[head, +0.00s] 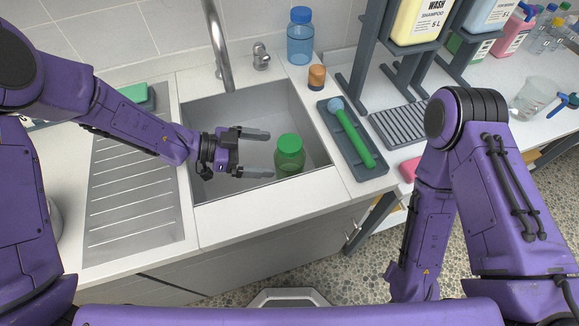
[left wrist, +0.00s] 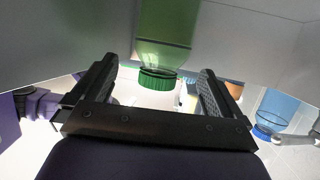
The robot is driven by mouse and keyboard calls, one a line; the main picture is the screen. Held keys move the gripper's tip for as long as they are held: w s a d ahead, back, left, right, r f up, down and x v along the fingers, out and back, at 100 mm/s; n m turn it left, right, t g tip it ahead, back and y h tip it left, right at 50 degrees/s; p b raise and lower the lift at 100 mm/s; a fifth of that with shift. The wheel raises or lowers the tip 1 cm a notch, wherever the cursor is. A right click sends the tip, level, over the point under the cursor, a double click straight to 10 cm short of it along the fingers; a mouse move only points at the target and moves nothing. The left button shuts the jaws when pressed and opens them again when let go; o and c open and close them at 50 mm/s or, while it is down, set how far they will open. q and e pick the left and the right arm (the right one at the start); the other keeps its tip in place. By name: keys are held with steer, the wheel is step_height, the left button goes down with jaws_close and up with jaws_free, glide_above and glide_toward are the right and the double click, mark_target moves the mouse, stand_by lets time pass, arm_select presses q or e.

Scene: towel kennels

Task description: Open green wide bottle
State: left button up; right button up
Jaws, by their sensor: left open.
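The green wide bottle (head: 289,160) stands upright in the sink basin, with its green cap on top. My left gripper (head: 263,153) is open and points at the bottle from the left in the head view, its fingertips close to the bottle. In the left wrist view the bottle (left wrist: 165,30) and its green cap (left wrist: 158,79) appear upside down, ahead of and between the two open fingers (left wrist: 160,85). Nothing is between the fingers' inner faces that I can see gripped. My right arm is at the right of the head view; its gripper is not visible.
The sink (head: 230,105) has walls around the bottle and a faucet (head: 218,45) behind. A blue bottle (head: 300,40) and an orange-brown jar (head: 316,77) stand behind on the counter. A tray with a green-handled brush (head: 355,140) lies to the right. A ribbed drainboard (head: 135,190) is left.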

mark_target(290, 157)
arm_select(q)
steer(key=x, duration=0.4)
steer(key=f+p+x, duration=0.1)
steer(key=x, duration=0.3)
steer(key=shift+a, duration=0.15)
steer(key=c, duration=0.9)
arm_select(e)
steer(key=shift+r, duration=0.2)
